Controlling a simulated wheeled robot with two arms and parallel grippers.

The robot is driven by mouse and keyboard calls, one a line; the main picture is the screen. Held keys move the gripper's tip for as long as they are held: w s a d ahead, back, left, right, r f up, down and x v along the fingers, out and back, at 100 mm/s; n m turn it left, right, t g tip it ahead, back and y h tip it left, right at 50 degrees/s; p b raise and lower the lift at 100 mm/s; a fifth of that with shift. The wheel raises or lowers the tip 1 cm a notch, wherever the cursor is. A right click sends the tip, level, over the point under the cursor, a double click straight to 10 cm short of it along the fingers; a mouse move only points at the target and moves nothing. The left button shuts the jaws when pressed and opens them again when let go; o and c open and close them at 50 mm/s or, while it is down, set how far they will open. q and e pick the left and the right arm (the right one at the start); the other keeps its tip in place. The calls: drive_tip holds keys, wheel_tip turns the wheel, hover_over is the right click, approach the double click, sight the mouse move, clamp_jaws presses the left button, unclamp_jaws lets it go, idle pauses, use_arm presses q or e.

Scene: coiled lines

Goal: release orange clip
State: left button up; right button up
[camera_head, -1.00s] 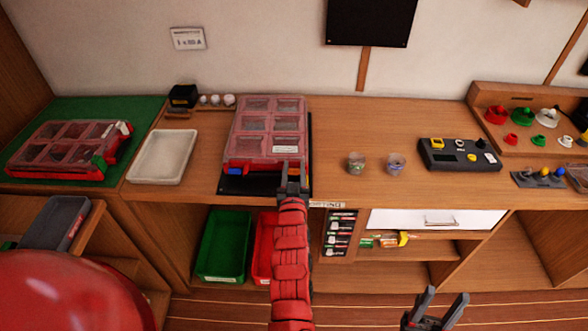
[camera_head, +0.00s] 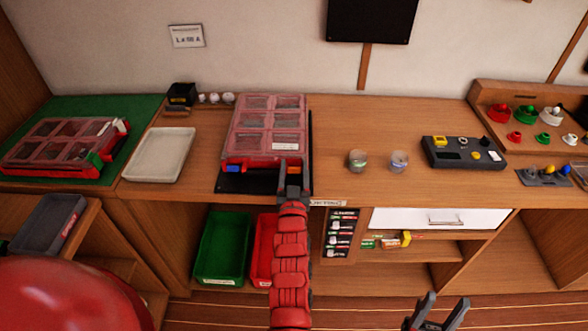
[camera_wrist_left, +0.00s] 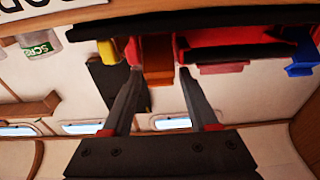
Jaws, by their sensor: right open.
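A red case with a clear compartmented lid (camera_head: 268,128) lies shut on the bench. My left gripper (camera_head: 291,170) is at its front edge, in front of the right part. In the left wrist view, the orange clip (camera_wrist_left: 159,72) shows between the two fingertips of my left gripper (camera_wrist_left: 160,68), with the fingers apart on either side. The blue clip also shows in the head view (camera_head: 232,169). My right gripper (camera_head: 438,312) is open and empty, low in front of the bench.
A black mat (camera_head: 240,185) lies under the case. A white tray (camera_head: 160,155) and another red case (camera_head: 65,147) are to the left. Two small cups (camera_head: 398,161) and a dark device (camera_head: 462,153) stand to the right. Green (camera_head: 222,247) and red bins are below.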

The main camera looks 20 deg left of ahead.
use_arm(q)
drive_tip(key=shift+o, duration=0.2)
drive_tip(key=v, duration=1.7)
drive_tip(key=shift+s+b, duration=0.2)
drive_tip(key=shift+b, duration=0.2)
